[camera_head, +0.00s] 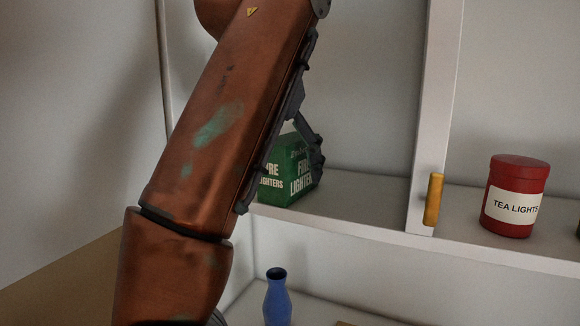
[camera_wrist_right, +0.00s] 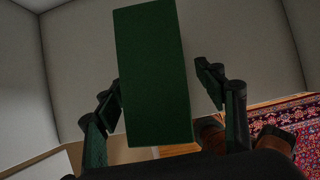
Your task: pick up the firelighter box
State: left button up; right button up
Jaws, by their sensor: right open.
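The firelighter box (camera_head: 291,172) is green with white lettering and stands on the upper shelf in the head view. My copper-coloured right arm hides its left part. The dark fingers of my right gripper (camera_head: 312,148) show at the box's upper right. In the right wrist view the box (camera_wrist_right: 155,70) is a plain dark green block between the two spread fingers of my right gripper (camera_wrist_right: 162,98). A gap shows between the box and the right finger; the left finger is close to its edge, and I cannot tell whether they touch. My left gripper is out of view.
A white upright (camera_head: 434,110) divides the shelf (camera_head: 370,222), with a yellow piece (camera_head: 433,200) against its foot. A red tea lights tin (camera_head: 515,197) stands right of it. A blue bottle (camera_head: 277,298) stands below. A patterned rug (camera_wrist_right: 290,130) shows in the wrist view.

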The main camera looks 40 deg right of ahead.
jog(key=shift+x, duration=0.95)
jog(key=shift+s+a, duration=0.1)
jog(key=shift+c, duration=0.5)
jog(key=c, duration=1.4)
